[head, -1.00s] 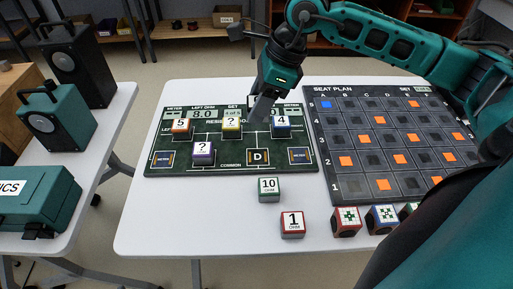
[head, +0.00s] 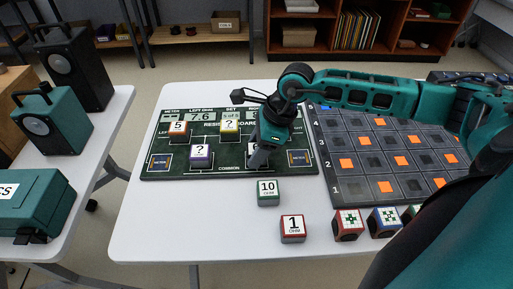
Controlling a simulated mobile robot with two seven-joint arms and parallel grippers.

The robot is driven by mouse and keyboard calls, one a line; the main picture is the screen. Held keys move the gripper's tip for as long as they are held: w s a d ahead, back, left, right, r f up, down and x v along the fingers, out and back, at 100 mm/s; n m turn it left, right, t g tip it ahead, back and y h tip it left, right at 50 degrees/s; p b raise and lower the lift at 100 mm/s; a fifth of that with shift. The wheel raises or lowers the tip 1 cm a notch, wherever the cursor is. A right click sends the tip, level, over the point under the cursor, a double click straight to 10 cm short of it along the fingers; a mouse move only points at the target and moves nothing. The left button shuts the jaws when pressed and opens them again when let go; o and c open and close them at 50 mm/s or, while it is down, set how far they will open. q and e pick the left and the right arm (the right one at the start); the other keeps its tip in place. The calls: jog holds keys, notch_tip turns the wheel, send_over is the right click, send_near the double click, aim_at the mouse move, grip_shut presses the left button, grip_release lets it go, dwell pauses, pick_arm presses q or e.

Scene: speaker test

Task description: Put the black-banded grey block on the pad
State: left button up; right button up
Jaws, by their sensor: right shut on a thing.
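My right gripper (head: 257,163) points down over the lower middle of the dark green board (head: 222,172). It is shut on a grey piece, taken as the black-banded grey block; fingers and piece are hard to separate and no band can be made out. The piece is low at the board, where the printed or set "D" square is hidden behind it; I cannot tell whether it touches. My left gripper is not in view.
On the board stand an orange 5 block (head: 178,128), a yellow block (head: 229,127) and a purple block (head: 200,153). A green 10 block (head: 268,193) and a red 1 block (head: 292,230) stand in front. The table's front left is clear.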

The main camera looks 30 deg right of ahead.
jog(key=shift+f, duration=0.15)
jog(key=o, duration=1.1)
jog(key=shift+c, duration=0.2)
jog(key=shift+r, duration=0.2)
jog(key=shift+d+r, duration=0.1)
jog(key=shift+r, duration=0.15)
jog(key=p+v, duration=0.1)
jog(key=v, duration=1)
jog(key=shift+s+r, duration=0.15)
jog(key=shift+r, duration=0.1)
